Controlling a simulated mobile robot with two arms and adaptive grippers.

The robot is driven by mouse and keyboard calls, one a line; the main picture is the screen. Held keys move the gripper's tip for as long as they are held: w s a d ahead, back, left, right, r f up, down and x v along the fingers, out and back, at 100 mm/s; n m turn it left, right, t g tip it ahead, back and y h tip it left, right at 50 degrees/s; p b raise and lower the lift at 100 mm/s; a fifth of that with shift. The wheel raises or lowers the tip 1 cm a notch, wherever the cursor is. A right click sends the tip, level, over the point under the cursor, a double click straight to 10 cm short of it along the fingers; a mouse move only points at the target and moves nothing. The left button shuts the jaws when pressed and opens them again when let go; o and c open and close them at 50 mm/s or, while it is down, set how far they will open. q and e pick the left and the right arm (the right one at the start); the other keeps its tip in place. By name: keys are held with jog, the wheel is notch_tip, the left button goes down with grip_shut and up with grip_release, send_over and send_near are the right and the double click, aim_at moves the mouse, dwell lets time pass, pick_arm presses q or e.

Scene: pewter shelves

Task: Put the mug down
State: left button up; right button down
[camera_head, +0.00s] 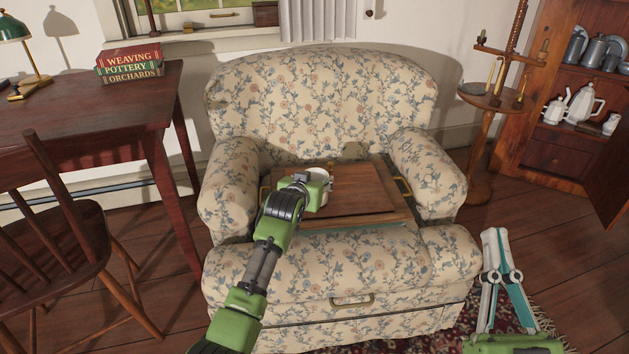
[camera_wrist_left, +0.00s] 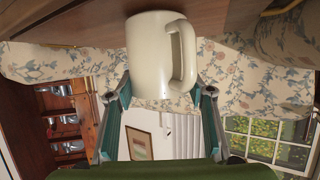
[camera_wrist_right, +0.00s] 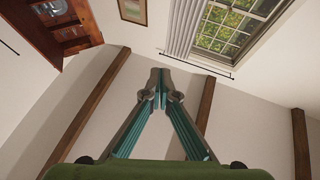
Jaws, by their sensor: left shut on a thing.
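The cream mug (camera_wrist_left: 150,55) is held between the fingers of my left gripper (camera_wrist_left: 160,92). In the left wrist view, which is upside down, its handle shows on the right and its base is at the wooden board (camera_wrist_left: 70,22). In the head view the mug (camera_head: 318,173) is mostly hidden behind my left gripper (camera_head: 306,186), over the left part of the board (camera_head: 370,190) on the armchair. I cannot tell whether the mug touches the board. My right gripper (camera_head: 494,238) is shut and empty at lower right, pointing up; its fingertips meet in the right wrist view (camera_wrist_right: 159,80).
The floral armchair (camera_head: 320,95) has raised arms on both sides of the board. A red-brown desk (camera_head: 85,110) with books (camera_head: 130,65) and a wooden chair (camera_head: 70,240) stand left. A candle stand (camera_head: 495,97) and a shelf cupboard (camera_head: 560,155) stand right. Most of the board's right part is clear.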

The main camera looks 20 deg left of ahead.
pick_arm(q)
jog(key=o, duration=1.4)
jog(key=shift+f, duration=0.1)
jog(key=shift+c, duration=0.2)
jog(key=shift+s+r, duration=0.1)
jog(key=shift+r, duration=0.1)
jog(key=p+v, duration=0.4)
jog(key=v, duration=0.8)
jog(key=s+d+f+m+h, duration=0.1)
jog(key=s+d, duration=0.1)
jog(key=s, duration=0.6)
jog(key=s+d+f+m+g, duration=0.1)
jog(key=s+d+f, duration=0.1)
jog(key=s, duration=0.6)
jog(key=s+d+f+h, duration=0.1)
jog(key=s+d, duration=0.2)
jog(key=s, duration=0.5)
jog(key=shift+s+f+m+g+h, duration=0.2)
jog(key=shift+f+m+g+h, duration=0.1)
jog(key=shift+f+m+g, duration=0.1)
pick_arm(e)
jog(key=s+d+f+g+h, duration=0.1)
jog(key=f+g, duration=0.4)
jog(key=f, duration=0.5)
jog(key=d+f+g+h, duration=0.2)
jog(key=f+g, duration=0.4)
jog(key=f, duration=0.5)
jog(key=shift+s+d+m+g+h, duration=0.15)
jog(key=shift+s+m+g+h, duration=0.2)
jog(key=shift+h, duration=0.15)
